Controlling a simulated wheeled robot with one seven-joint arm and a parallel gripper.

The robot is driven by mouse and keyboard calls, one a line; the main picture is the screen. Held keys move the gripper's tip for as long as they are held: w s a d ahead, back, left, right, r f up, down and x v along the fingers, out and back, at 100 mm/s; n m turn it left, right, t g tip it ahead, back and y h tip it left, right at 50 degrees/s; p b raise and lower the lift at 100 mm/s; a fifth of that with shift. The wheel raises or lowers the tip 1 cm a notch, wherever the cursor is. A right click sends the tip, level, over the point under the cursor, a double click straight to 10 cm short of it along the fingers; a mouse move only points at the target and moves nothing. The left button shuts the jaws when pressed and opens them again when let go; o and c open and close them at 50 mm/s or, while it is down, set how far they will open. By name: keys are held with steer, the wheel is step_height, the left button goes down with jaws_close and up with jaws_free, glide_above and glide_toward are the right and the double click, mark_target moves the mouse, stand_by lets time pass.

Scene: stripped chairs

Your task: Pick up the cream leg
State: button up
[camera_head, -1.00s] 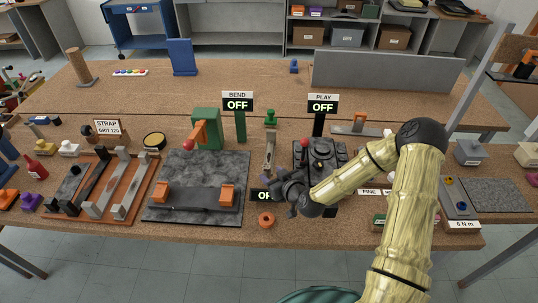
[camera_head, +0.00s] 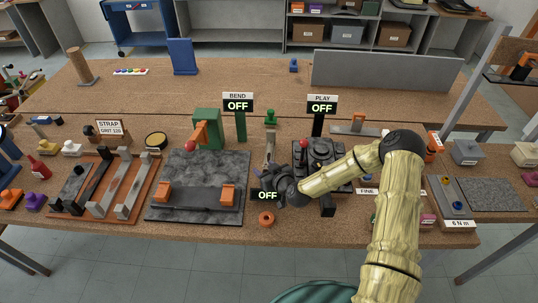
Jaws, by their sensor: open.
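I cannot pick out a cream leg for certain in this view. Several long bars that could be legs, black and pale grey, lie across an orange-brown rack (camera_head: 88,213) at the left; a pale grey one (camera_head: 128,197) is at its right side. My gripper (camera_head: 272,184) is open, low over the middle of the bench, just right of the grey slab and beside the lower OFF sign. Its fingers are small and dark, and I see nothing held in them. My wrist and arm hide part of the bench behind them.
A grey stone slab (camera_head: 178,172) with orange blocks lies left of my gripper. A green press (camera_head: 207,128) and BEND (camera_head: 238,104) and PLAY (camera_head: 321,105) signs stand behind. An orange ring (camera_head: 266,218) lies near the front edge. The far bench is mostly clear.

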steer(key=shift+s, duration=0.15)
jaws_close()
steer(key=shift+r, duration=0.1)
stand_by(0.5)
steer(key=shift+w+r+b, duration=0.3)
steer(key=shift+w+r, duration=0.05)
steer(key=shift+r, duration=0.5)
steer(key=r, duration=0.3)
steer(key=r+b, duration=0.1)
steer(key=r, duration=0.3)
steer(key=shift+s+d+b, duration=0.15)
steer(key=shift+s+b, duration=0.05)
steer(key=shift+b, duration=0.1)
steer(key=shift+r, duration=0.6)
steer(key=shift+s, duration=0.1)
